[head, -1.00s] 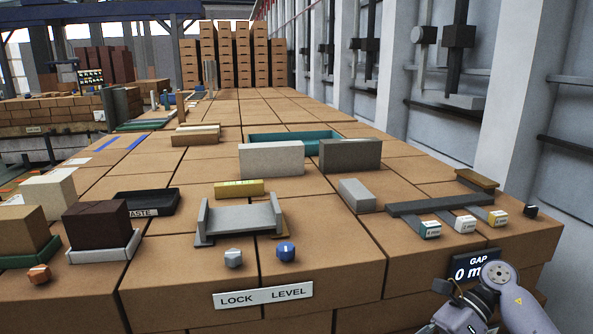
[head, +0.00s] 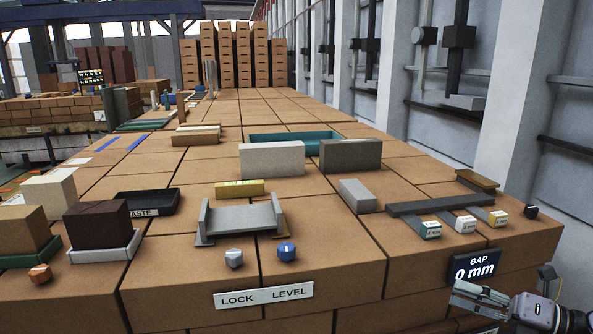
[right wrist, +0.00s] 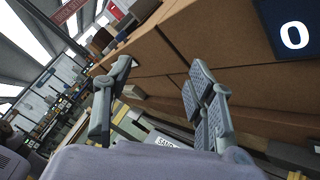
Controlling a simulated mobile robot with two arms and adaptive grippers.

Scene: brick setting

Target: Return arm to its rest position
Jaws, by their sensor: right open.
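My right gripper (head: 466,296) shows at the lower right of the head view, in front of the brick table's front face and below the dark GAP sign reading 0 mm (head: 474,267). Its fingers point left. In the right wrist view my right gripper's two fingers (right wrist: 158,88) are spread apart with nothing between them. The sign (right wrist: 290,33) shows at the upper right there. My left arm and gripper are not in view.
The brick table (head: 330,245) carries a grey cradle (head: 240,217), two knobs, a dark bar (head: 440,204), labelled blocks, and light and dark slabs. A black waste tray (head: 160,205) and brown blocks stand left. A panelled wall is on the right.

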